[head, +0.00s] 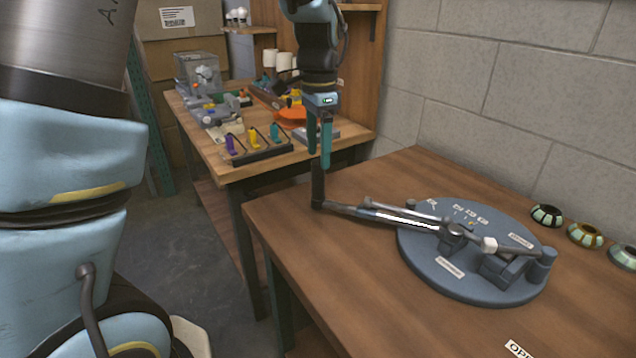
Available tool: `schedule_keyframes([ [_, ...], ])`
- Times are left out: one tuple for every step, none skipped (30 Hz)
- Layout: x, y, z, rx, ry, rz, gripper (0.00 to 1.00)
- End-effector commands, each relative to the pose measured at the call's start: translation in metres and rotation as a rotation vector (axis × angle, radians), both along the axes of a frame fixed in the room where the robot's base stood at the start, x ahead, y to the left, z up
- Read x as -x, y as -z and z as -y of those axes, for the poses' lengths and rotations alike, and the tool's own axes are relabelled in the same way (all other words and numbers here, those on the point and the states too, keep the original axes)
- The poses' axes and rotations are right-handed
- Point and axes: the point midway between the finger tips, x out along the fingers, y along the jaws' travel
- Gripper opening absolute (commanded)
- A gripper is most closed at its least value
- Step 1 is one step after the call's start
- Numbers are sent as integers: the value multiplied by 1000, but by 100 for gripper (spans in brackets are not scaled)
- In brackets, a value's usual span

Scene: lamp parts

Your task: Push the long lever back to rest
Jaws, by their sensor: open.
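The long lever (385,216) is a dark grey arm with a white strip. It reaches left from a pivot on the round blue-grey base (432,270) and sticks out past the base's rim over the near table. A dark upright post or handle (318,185) stands at its left end. My gripper (319,150) hangs from above with teal fingers pointing down, just above or beside the top of that upright. It is open; whether the fingers touch the upright I cannot tell.
The near wooden table (330,290) is bare at front left. Several striped rings, one of them gold (585,235), sit along its right side by the block wall. A second workbench (240,170) behind holds a hook rack (258,150), a clear box and small parts.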

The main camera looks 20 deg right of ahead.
Motion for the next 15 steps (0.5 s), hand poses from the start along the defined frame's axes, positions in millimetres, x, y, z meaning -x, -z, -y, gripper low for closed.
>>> schedule_keyframes([
  [1, 8, -1, -4, -1, -3, 71],
  [1, 14, -1, -5, -1, -3, 71],
  [1, 21, -1, -5, -2, -3, 71],
  [1, 27, -1, -5, -2, -3, 71],
  [1, 33, -2, -6, -3, -3, 71],
  [1, 41, -1, -4, -3, -2, 71],
  [1, 46, -1, -4, -3, -3, 71],
  [1, 52, -1, -4, -2, -3, 71],
  [1, 58, -2, -4, -2, -3, 71],
  [1, 63, -2, -4, -3, -2, 71],
  [1, 67, -2, -4, -3, -2, 71],
  [0, 72, -1, -2, -3, -1, 71],
  [1, 76, -1, -2, -3, -2, 71],
  [0, 79, -1, -2, -3, -2, 71],
  [0, 82, -1, -1, -3, -1, 71],
])
